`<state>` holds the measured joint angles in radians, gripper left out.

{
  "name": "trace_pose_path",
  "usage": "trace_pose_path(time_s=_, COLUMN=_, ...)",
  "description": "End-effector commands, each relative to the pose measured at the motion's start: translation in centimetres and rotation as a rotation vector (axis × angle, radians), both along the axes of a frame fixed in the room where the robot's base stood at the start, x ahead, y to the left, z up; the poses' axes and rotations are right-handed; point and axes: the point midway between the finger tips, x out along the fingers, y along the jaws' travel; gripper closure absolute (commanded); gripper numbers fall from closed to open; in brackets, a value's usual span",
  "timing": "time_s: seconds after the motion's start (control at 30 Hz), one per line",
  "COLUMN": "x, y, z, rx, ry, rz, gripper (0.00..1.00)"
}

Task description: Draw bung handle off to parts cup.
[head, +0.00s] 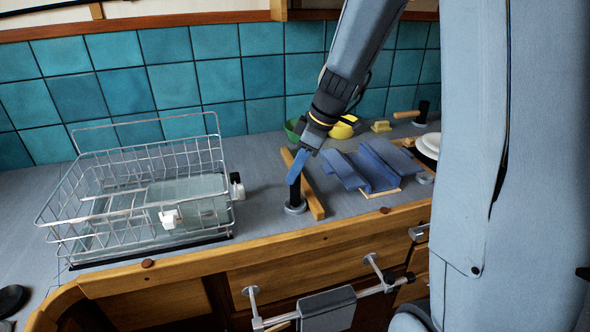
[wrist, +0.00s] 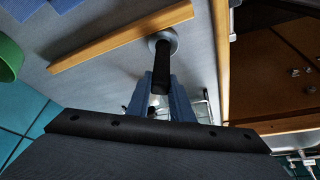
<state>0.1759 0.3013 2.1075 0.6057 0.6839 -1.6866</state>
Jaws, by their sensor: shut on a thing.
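The bung handle is an upright black cylinder (head: 295,196) with its lower end at a pale grey ring (head: 295,208) on the worktop. My gripper (head: 297,178), with blue fingers, comes down from above and is shut on its upper part. In the wrist view the black handle (wrist: 160,72) runs from between the fingertips (wrist: 161,92) to the grey ring (wrist: 172,36). I cannot tell if the handle is still seated in the ring. A green bowl-like vessel (head: 292,131) stands by the tiled wall, partly hidden by my arm; I cannot tell whether it is the parts cup.
A wooden strip (head: 312,196) lies close beside the handle. A wire dish rack (head: 140,190) stands to the left. Blue folded pieces (head: 372,167), a yellow object (head: 342,128) and white plates (head: 428,145) lie to the right. The worktop's wooden front edge (head: 250,245) is near.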

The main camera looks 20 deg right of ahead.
Motion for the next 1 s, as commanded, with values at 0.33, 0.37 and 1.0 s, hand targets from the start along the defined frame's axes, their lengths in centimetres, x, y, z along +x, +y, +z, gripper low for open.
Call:
trace_pose_path(time_s=0.33, x=0.02, y=-0.01, z=-0.81, rx=0.000, ry=0.000, rz=0.000, gripper=1.00)
trace_pose_path(time_s=0.37, x=0.02, y=-0.01, z=-0.87, rx=0.000, ry=0.000, rz=0.000, gripper=1.00)
trace_pose_path(time_s=1.0, x=-0.02, y=-0.08, z=-0.87, rx=0.000, ry=-0.001, rz=0.000, gripper=0.58)
